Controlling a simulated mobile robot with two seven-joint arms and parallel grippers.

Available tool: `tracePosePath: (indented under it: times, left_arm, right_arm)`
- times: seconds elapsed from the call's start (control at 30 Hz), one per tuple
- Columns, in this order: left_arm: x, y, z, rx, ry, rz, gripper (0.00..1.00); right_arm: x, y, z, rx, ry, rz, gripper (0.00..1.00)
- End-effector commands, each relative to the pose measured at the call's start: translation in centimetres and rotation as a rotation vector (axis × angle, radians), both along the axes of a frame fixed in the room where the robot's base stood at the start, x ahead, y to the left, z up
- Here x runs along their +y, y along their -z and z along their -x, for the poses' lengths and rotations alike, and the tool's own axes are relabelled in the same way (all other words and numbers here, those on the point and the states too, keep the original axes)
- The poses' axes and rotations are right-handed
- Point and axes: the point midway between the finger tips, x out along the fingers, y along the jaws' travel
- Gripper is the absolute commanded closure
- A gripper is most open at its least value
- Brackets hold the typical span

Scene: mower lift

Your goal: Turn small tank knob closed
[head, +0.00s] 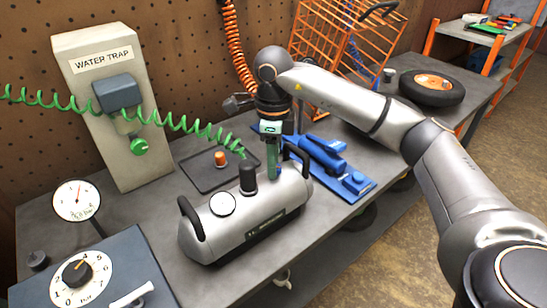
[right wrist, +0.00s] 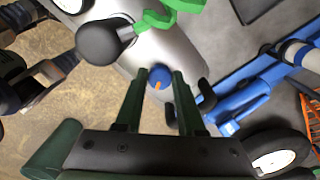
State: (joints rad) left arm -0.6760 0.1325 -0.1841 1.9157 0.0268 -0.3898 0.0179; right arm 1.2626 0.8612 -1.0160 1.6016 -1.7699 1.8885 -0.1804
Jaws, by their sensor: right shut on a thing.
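The small silver tank (head: 240,222) lies on the workbench, with a round white gauge and a black upright cap (head: 247,178) on top. It also shows in the right wrist view (right wrist: 185,55). My right gripper (head: 272,160) points down over the tank's right end. In the right wrist view, a small blue knob (right wrist: 160,77) with an orange mark sits between the green fingertips of the gripper (right wrist: 158,84), which is shut on it. My left gripper is not in view.
A water trap post (head: 110,110) with a green coiled hose stands behind left. A blue tool (head: 325,155) lies on a blue mat right of the tank. A dial box (head: 110,262) is front left. A tyre (head: 432,88) and orange rack (head: 335,45) are behind right.

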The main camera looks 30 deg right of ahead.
Motion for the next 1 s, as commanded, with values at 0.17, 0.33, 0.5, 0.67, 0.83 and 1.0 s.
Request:
tracePosePath:
  times: [0.17,0.33,0.5,0.67,0.83,1.0]
  left_arm:
    - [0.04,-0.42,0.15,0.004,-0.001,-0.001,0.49]
    - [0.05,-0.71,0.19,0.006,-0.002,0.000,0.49]
    - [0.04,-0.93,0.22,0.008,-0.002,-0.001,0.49]
    - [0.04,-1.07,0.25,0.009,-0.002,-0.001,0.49]
    - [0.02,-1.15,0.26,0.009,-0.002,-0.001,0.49]
    - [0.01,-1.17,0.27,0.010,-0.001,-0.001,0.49]
  right_arm:
    - [-0.04,-0.12,-0.03,0.000,0.167,0.000,1.00]
    - [-0.08,-0.10,-0.05,0.000,0.310,0.000,1.00]
    - [-0.12,-0.10,-0.07,-0.001,0.426,0.001,1.00]
    - [-0.14,-0.09,-0.08,-0.001,0.503,0.001,1.00]
    - [-0.14,-0.06,-0.08,-0.001,0.553,0.001,1.00]
    - [-0.15,-0.04,-0.08,-0.001,0.573,0.000,1.00]
